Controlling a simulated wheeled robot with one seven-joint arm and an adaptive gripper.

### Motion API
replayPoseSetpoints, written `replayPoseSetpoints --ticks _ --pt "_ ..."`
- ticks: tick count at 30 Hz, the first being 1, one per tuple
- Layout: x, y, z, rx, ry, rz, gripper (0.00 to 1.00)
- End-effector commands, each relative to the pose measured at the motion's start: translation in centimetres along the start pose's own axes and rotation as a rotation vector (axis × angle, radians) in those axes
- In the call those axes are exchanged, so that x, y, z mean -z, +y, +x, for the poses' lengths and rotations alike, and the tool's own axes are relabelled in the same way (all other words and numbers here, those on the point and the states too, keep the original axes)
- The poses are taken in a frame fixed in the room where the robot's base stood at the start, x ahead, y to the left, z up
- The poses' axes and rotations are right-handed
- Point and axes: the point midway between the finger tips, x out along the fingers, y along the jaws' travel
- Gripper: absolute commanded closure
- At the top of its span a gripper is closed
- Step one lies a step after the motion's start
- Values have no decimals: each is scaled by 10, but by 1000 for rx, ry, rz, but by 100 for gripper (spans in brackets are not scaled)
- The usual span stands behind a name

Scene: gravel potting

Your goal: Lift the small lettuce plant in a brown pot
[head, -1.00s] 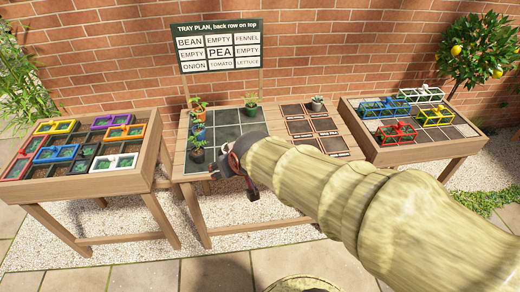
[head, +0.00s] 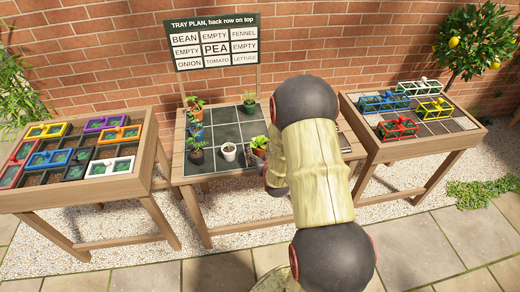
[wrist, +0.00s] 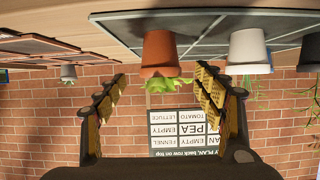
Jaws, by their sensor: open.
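The small lettuce plant in a brown pot (head: 259,147) stands on the middle table, right of a white pot, partly hidden by my arm in the head view. In the wrist view, which looks upside down, the brown pot (wrist: 159,54) stands upright on the tray with pale green leaves. My gripper (wrist: 160,80) is open and empty. Its two yellow-padded fingers lie either side of the plant in the picture, with the pot seen beyond them. I cannot see contact. In the head view my arm hides most of the gripper.
A white pot (wrist: 248,50) stands close beside the brown one. Several potted plants line the tray's left edge, and a green pot (head: 249,106) stands at the back. The tray plan sign (head: 216,43) rises behind. Tables with coloured frames stand left (head: 152,165) and right (head: 398,153).

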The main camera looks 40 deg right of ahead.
Motion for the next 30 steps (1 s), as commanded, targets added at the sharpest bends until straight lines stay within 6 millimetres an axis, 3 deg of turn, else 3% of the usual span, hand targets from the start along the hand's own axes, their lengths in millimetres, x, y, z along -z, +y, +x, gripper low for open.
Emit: replayPoseSetpoints --ticks 15,22,30 --pt "-2 -1 56 1 -2 0 31" --pt "0 -1 56 1 -2 0 31" --pt "0 -1 56 1 -2 0 47"
